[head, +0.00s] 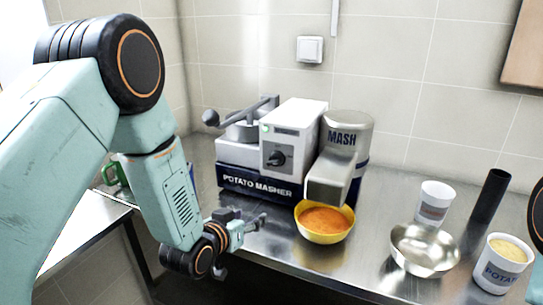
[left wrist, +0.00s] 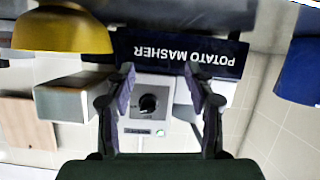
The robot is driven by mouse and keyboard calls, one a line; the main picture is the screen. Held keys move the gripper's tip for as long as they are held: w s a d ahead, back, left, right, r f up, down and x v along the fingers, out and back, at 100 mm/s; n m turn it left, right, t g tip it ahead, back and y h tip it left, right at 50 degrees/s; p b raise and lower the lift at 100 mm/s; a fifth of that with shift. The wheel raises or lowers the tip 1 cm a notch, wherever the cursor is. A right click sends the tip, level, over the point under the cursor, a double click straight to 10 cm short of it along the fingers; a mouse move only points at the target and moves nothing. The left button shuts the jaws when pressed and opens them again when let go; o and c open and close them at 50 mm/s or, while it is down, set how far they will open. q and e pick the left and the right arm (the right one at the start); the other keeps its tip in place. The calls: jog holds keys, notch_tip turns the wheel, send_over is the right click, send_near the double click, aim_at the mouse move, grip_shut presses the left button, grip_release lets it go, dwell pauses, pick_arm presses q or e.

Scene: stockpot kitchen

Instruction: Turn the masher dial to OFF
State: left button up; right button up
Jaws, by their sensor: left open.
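The potato masher (head: 258,190) stands on the steel counter against the wall. Its black dial (head: 277,158) is on the light front panel, and its setting is too small to read. The dial also shows in the upside-down left wrist view (left wrist: 148,103), between the fingers in the picture. My left gripper (head: 254,225) is open and empty, in front of the masher and lower than the dial, apart from it. Its two fingers also show in the left wrist view (left wrist: 159,75). My right gripper is out of view.
A yellow bowl of orange mash (head: 325,222) sits under the MASH spout (head: 333,180), right of my left gripper. A steel bowl (head: 424,250), white cup (head: 433,203), black cylinder (head: 490,196) and potato tub (head: 502,264) stand further right. A green object (head: 110,174) is at left.

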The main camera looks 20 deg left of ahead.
aim_at(271, 163)
pick_arm(q)
jog(key=w+d+r+t+h, duration=0.15)
jog(key=w+r+t, duration=0.3)
jog(key=r, duration=0.55)
jog(key=shift+g, duration=0.25)
jog(key=shift+w+d+f, duration=0.1)
jog(key=shift+w+d, duration=0.1)
jog(key=shift+w, duration=1.1)
jog(key=shift+w+d+f, duration=0.15)
jog(key=shift+w, duration=1.1)
jog(key=shift+w+d+f, duration=0.1)
jog(key=shift+w+d, duration=0.1)
jog(key=shift+w, duration=1.1)
jog(key=c, duration=1.1)
jog(key=shift+c, duration=0.2)
